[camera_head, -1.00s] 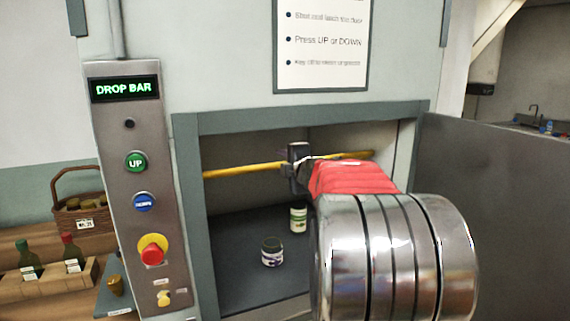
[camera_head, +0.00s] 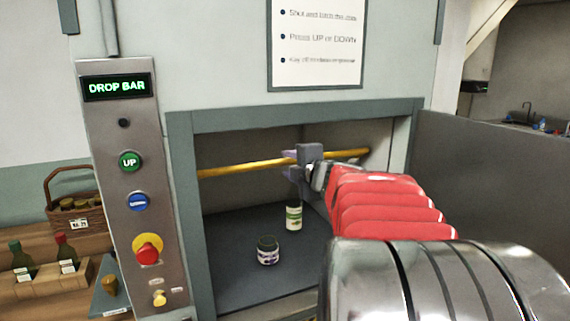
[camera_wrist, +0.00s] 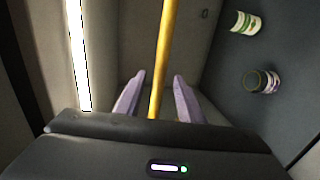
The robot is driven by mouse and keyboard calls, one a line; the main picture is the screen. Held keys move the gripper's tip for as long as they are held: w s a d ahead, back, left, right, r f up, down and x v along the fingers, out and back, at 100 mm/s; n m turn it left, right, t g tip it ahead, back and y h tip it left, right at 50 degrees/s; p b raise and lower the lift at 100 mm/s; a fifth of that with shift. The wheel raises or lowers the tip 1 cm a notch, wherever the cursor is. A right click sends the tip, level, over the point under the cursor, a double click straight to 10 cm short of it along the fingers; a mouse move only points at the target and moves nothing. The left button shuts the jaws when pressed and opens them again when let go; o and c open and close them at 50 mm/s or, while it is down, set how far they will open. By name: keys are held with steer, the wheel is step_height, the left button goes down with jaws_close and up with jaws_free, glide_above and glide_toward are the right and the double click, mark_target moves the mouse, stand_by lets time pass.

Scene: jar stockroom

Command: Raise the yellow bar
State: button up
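The yellow bar (camera_head: 240,167) runs across the inside of the grey cabinet, above its floor. It also crosses the wrist view from top to bottom (camera_wrist: 163,50). My gripper (camera_head: 288,164) reaches into the cabinet at the bar. Its two purple fingers are spread, one on each side of the bar, in the wrist view (camera_wrist: 159,88). Gaps show between the bar and both fingers, so it is not clamped. My wrist hides part of the bar's right half in the head view.
A dark-lidded jar (camera_head: 267,250) and a taller green-labelled jar (camera_head: 293,214) stand on the cabinet floor below the bar. The cabinet's grey frame (camera_head: 183,220) surrounds the opening. A control panel (camera_head: 135,200) reading "DROP BAR" stands left; an open door (camera_head: 470,180) stands right.

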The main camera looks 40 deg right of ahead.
steer(key=shift+v, duration=2.35)
steer(key=shift+f, duration=0.1)
steer(key=shift+c, duration=0.2)
